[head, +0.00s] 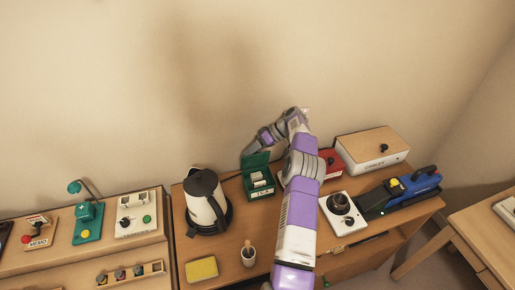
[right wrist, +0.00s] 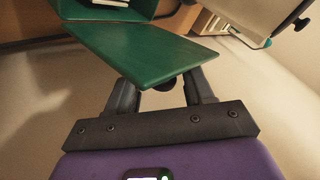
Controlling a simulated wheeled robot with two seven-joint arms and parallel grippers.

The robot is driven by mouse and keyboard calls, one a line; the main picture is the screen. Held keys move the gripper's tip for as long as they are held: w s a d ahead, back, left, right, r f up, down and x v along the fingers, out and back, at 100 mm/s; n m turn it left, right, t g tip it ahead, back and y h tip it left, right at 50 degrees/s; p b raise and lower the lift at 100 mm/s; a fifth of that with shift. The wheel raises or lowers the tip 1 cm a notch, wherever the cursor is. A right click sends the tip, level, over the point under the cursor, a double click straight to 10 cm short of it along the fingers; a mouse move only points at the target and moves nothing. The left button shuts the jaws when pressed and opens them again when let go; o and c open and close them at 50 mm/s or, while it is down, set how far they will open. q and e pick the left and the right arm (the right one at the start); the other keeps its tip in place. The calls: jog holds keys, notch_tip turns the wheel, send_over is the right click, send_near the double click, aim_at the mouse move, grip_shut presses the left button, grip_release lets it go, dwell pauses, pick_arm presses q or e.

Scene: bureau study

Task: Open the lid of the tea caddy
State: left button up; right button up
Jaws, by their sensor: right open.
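The tea caddy (head: 262,194) is a small green box with a white TEA label on the desk. Its green lid (head: 256,160) stands raised at the back, and pale packets show inside. In the right wrist view the lid (right wrist: 145,48) fills the upper middle, with part of the caddy (right wrist: 75,8) above it. My right gripper (right wrist: 162,90) is open at the lid's outer edge, its fingers either side of a small dark knob (right wrist: 163,84); contact is unclear. In the head view that gripper (head: 250,151) is behind the lid, its fingers mostly hidden. My left gripper is out of view.
A red box (head: 331,161), a wooden-topped white box (head: 371,147) and a blue device (head: 411,188) are to the right. The wall is close behind.

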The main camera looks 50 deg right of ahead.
jog(key=p+v, duration=0.7)
dwell(0.4)
dwell(0.6)
